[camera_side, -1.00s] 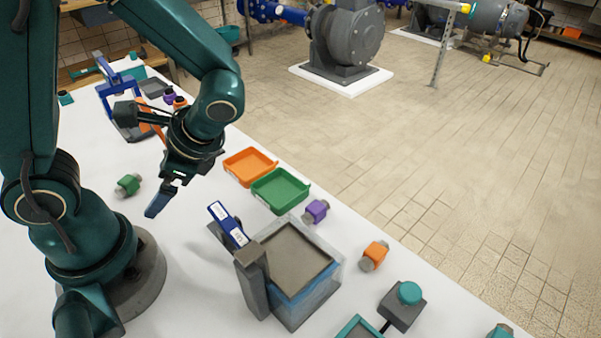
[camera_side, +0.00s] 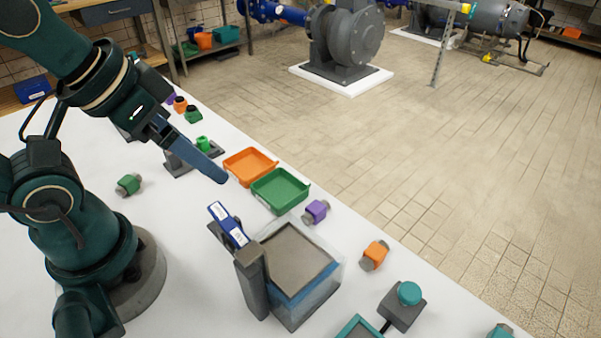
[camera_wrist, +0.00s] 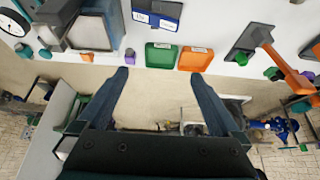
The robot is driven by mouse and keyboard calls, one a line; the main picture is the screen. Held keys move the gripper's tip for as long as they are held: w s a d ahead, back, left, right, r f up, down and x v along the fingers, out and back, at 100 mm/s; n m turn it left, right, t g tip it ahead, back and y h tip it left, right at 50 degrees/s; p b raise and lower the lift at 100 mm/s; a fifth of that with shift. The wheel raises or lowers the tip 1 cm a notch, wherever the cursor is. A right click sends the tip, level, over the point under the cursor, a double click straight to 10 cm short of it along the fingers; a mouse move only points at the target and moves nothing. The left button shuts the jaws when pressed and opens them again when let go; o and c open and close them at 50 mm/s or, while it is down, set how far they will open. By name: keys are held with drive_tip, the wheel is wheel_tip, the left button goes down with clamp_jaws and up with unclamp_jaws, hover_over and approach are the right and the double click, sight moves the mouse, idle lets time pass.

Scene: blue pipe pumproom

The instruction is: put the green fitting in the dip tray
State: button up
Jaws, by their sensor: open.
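The green fitting (camera_side: 128,185), a green body with grey ends, lies on the white table to the left in the side view, near my base. I cannot make it out in the wrist view. A clear-walled tank (camera_side: 325,284) with a grey inside and blue band stands at the front; it seems to be the dip tray. It also shows at the upper left of the wrist view (camera_wrist: 95,35). My gripper (camera_side: 220,178) is raised, tilted, away from the fitting. In the wrist view my gripper (camera_wrist: 158,78) has its fingers wide apart with nothing between them.
A green tray (camera_side: 280,190) and an orange tray (camera_side: 250,166) lie by the table's far edge, near my fingertips in the picture. A purple fitting (camera_side: 316,211) and an orange fitting (camera_side: 374,255) lie beside the tank. A dark post (camera_side: 252,283) stands at its left.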

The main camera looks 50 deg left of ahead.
drive_tip(key=shift+a, duration=0.1)
drive_tip(key=m+g+y, duration=0.5)
drive_tip(key=m+g, duration=0.3)
drive_tip(key=m, duration=0.4)
approach(127, 180)
drive_tip(key=f, duration=0.3)
drive_tip(key=shift+a+f, duration=0.15)
drive_tip(key=shift+a, duration=0.15)
drive_tip(key=shift+s+a+f+m+y, duration=0.3)
drive_tip(key=shift+s+a+m, duration=0.1)
drive_tip(key=shift+m, duration=0.3)
drive_tip(key=shift+x, duration=2.5)
clamp_jaws()
drive_tip(key=shift+r, duration=0.1)
